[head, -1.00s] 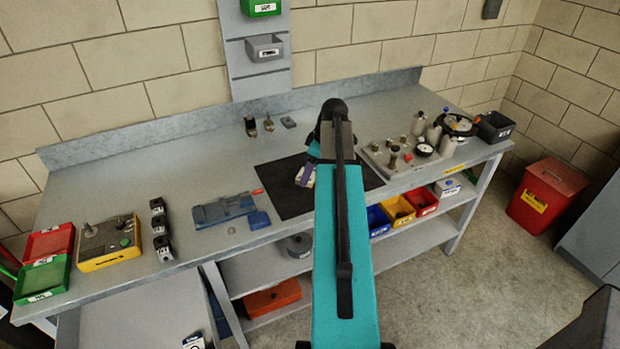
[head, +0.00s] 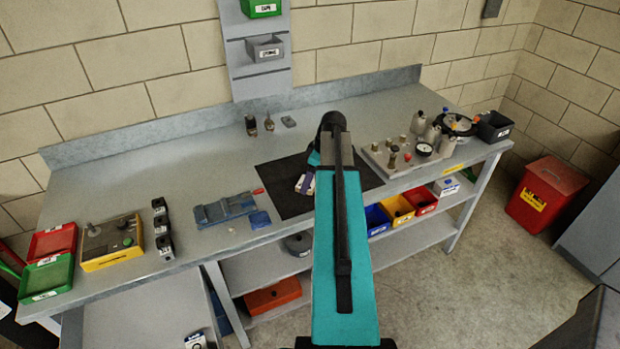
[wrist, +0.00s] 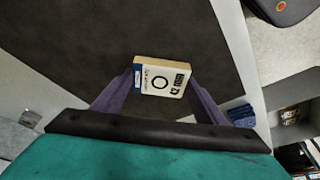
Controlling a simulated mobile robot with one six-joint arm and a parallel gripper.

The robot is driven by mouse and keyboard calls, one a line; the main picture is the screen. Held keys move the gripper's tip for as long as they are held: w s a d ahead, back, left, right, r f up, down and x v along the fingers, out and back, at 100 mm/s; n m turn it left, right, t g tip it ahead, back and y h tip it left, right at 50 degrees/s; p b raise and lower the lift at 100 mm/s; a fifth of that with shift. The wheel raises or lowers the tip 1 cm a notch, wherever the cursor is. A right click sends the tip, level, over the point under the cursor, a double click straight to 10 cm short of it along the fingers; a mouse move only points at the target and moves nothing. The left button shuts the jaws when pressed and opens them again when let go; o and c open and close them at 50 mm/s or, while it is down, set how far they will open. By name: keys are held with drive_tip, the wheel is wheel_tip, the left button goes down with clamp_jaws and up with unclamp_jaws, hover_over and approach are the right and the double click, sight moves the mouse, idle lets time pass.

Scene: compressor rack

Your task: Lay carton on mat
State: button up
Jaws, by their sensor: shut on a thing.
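The carton (wrist: 163,76) is a small white box with a blue end strip, black print and tan edges. My gripper (wrist: 160,84) is shut on it, with one purple finger at each side. In the head view the carton (head: 305,184) shows just left of my arm, over the dark mat (head: 283,203). The mat also fills the middle of the wrist view (wrist: 150,25). I cannot tell whether the carton touches the mat. My arm hides part of the mat and most of the gripper in the head view.
Right of the mat stands a plate with gauges and knobs (head: 410,155). Left of it lies a blue vise-like tool (head: 225,209) with a blue block (head: 260,219). Small fittings (head: 268,123) stand behind. Bare bench surrounds the mat's back and left.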

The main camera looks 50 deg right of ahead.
drive_tip(key=shift+f, duration=0.15)
drive_tip(key=o, duration=1.1)
drive_tip(key=shift+c, duration=0.2)
drive_tip(key=b+v, duration=0.2)
drive_tip(key=v, duration=1)
drive_tip(key=shift+r+b, duration=0.25)
drive_tip(key=shift+b, duration=0.1)
